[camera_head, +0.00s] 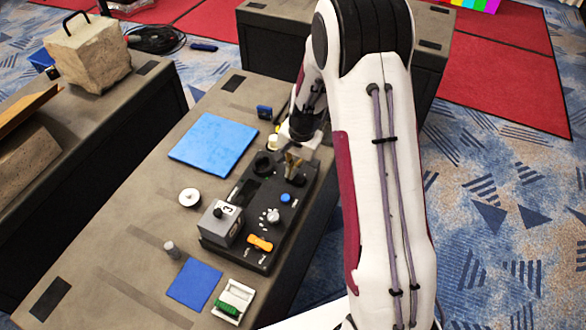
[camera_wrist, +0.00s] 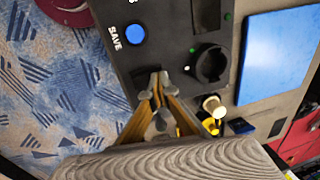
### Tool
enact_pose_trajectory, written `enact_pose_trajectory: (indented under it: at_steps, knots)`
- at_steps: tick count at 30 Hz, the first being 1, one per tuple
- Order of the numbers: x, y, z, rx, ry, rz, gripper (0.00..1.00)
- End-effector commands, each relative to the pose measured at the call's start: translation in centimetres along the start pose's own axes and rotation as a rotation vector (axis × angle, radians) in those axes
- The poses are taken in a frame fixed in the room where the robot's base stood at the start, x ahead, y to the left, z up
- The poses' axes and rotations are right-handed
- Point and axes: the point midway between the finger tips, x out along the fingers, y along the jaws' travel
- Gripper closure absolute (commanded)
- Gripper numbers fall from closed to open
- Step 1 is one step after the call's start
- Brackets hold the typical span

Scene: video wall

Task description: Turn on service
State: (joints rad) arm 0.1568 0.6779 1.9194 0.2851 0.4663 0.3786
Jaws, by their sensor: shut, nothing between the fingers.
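A black control panel (camera_head: 237,254) lies on the table. It carries a blue button (camera_head: 285,198), a silver knob (camera_head: 272,216), an orange switch (camera_head: 260,243) and a round black socket (camera_head: 263,163). In the wrist view the blue button (camera_wrist: 135,34) has a label that seems to read "SAVE", and the socket (camera_wrist: 210,62) is right of it. I can read no "service" label. My gripper (camera_wrist: 155,82) is shut and empty, over the panel between button and socket; in the head view its tips (camera_head: 291,165) are at the panel's far end. I cannot tell whether they touch it.
A grey box marked 3 (camera_head: 221,224) stands on the panel's left side. Blue squares (camera_head: 213,143) (camera_head: 194,286), a white disc (camera_head: 189,197), a small grey cylinder (camera_head: 172,250) and a green-and-white part (camera_head: 232,300) lie around it. The table's left part is mostly clear.

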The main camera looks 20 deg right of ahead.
Motion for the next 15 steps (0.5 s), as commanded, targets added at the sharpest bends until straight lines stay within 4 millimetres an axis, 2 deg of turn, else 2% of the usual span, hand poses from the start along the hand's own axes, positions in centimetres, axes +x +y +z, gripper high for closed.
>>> enact_pose_trajectory:
  at_steps: [15]
  knots:
    - [-0.18,0.58,0.04,0.001,-0.002,0.001,1.0]
